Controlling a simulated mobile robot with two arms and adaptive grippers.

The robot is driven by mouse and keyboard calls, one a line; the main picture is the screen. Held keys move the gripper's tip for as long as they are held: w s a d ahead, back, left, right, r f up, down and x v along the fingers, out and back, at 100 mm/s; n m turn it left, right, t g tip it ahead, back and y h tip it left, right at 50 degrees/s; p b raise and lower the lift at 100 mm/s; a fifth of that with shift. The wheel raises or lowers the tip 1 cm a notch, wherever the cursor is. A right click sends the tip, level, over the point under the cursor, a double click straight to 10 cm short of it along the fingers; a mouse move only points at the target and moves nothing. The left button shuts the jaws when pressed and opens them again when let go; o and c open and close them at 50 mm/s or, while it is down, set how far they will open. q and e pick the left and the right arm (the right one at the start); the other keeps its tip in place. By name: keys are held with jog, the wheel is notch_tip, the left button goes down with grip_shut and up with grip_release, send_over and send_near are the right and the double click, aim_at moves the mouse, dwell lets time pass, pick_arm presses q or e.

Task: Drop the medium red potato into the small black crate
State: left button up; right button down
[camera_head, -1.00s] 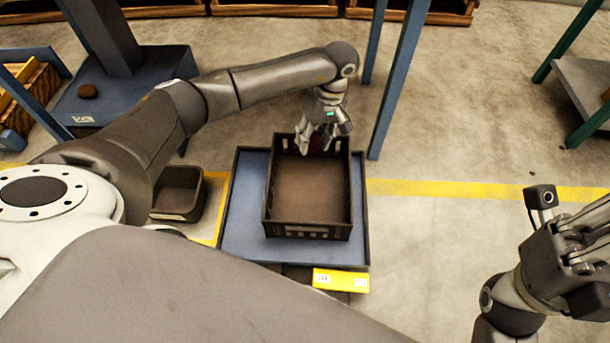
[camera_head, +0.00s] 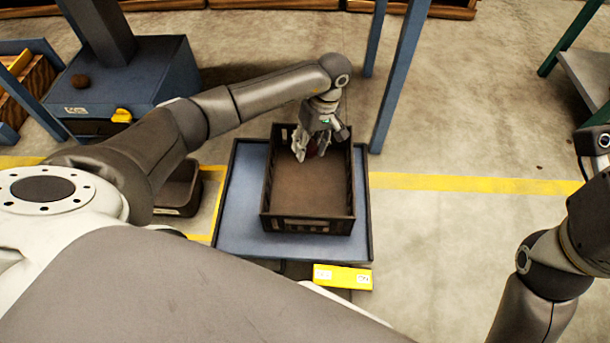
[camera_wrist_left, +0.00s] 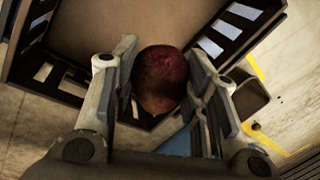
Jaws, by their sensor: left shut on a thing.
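My left gripper (camera_head: 310,150) is over the far part of the small black crate (camera_head: 308,224), which stands on a blue platform. In the left wrist view the left gripper (camera_wrist_left: 160,95) is shut on the red potato (camera_wrist_left: 160,75), one finger on each side of it. The crate's slotted wall (camera_wrist_left: 240,25) shows behind the potato. In the head view the fingers mostly hide the potato. The crate's visible floor is bare. My right gripper is outside the head view; only part of the right arm shows at the right edge.
The blue platform (camera_head: 240,205) has a raised rim and a yellow label (camera_head: 342,277) in front. A smaller dark bin (camera_head: 178,190) stands left of it. A blue post (camera_head: 398,80) rises just behind right.

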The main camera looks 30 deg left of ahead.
pick_arm(q)
jog(key=o, duration=1.1)
jog(key=v, duration=1.2)
